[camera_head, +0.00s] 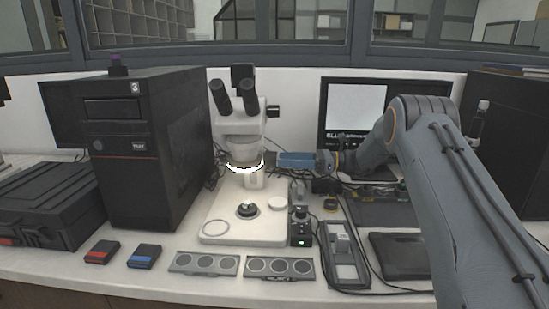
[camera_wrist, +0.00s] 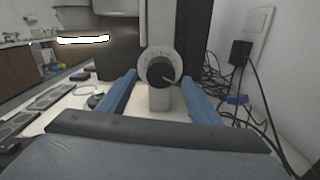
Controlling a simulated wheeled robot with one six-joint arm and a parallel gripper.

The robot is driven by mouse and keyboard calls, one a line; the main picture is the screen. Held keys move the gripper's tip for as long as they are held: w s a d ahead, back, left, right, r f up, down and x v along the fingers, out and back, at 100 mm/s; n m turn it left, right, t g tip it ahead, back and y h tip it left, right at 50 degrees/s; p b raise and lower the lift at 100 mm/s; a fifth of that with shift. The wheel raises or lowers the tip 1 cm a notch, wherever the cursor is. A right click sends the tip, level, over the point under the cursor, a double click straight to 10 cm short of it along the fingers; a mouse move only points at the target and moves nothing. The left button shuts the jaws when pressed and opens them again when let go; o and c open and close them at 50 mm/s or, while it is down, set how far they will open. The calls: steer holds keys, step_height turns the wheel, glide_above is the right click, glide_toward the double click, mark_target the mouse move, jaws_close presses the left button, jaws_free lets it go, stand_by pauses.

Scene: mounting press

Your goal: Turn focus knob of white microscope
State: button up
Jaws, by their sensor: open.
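The white microscope (camera_head: 240,128) stands upright on its flat white base behind the front of the bench, with black eyepieces and a lit ring under its head. In the wrist view its focus knob (camera_wrist: 160,72), a dark knob on a pale dial, faces me. My gripper (camera_wrist: 158,88) is open, with one blue finger on each side of the knob's line and nothing between them. In the head view my gripper (camera_head: 278,160) reaches in from the right beside the microscope column. The knob is hidden there, and I cannot tell whether the fingers touch it.
A black computer tower (camera_head: 140,150) stands left of the microscope and a monitor (camera_head: 355,105) behind my arm. A small black box (camera_head: 300,226) and a grey tray (camera_head: 344,255) sit right of the base. Cables (camera_wrist: 262,90) hang by the wall.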

mark_target(275, 159)
steer(key=shift+w+a+p, duration=0.15)
steer(key=shift+a+p, duration=0.3)
steer(key=shift+a, duration=1.75)
steer(key=c, duration=1)
